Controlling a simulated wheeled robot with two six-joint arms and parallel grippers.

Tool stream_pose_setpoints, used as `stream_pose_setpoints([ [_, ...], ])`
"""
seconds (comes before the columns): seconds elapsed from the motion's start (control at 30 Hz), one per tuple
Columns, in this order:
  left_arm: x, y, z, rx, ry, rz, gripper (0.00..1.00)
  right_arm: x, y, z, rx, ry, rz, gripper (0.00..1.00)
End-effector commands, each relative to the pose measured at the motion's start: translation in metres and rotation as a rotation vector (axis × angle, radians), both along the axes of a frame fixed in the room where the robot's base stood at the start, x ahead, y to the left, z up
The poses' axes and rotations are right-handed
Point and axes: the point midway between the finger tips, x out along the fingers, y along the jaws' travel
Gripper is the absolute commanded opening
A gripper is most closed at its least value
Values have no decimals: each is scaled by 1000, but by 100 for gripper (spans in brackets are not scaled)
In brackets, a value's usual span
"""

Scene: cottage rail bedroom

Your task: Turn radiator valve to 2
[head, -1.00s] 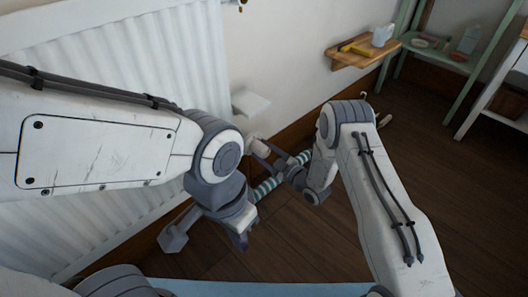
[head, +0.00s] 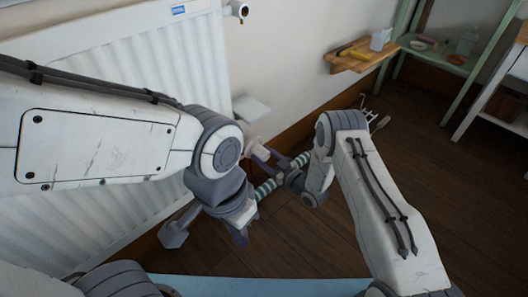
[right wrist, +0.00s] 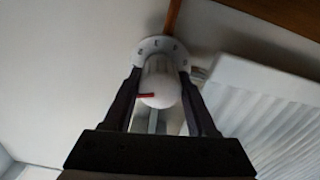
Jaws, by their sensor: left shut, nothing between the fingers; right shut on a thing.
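The white radiator valve knob (right wrist: 160,88) is in the middle of the right wrist view, with a red pointer mark on it that points left in that picture. Behind it is a round white dial ring (right wrist: 153,45) with dark numerals, too blurred to read surely. My right gripper (right wrist: 160,98) has one finger on each side of the knob and is shut on it. In the head view my right gripper (head: 262,160) is beside the radiator's right end, and the knob is mostly hidden. My left gripper (head: 241,236) is shut and empty, lower and in front of the radiator.
The white radiator (head: 120,85) fills the left along the wall. A wooden wall shelf (head: 355,62) holds a cup (head: 380,39). A green rack (head: 450,65) stands at the back right. Bare floor lies at the right.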

Motion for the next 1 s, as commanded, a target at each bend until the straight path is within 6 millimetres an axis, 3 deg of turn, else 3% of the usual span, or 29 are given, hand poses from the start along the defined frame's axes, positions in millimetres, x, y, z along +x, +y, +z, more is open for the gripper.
stream_pose_setpoints([
  [0.4,0,0,23,0,0,0,0,-1,-1,0,279,284,-3,2],
  [1.0,0,0,38,0,0,0,0,-1,-1,-1,570,574,-3,2],
])
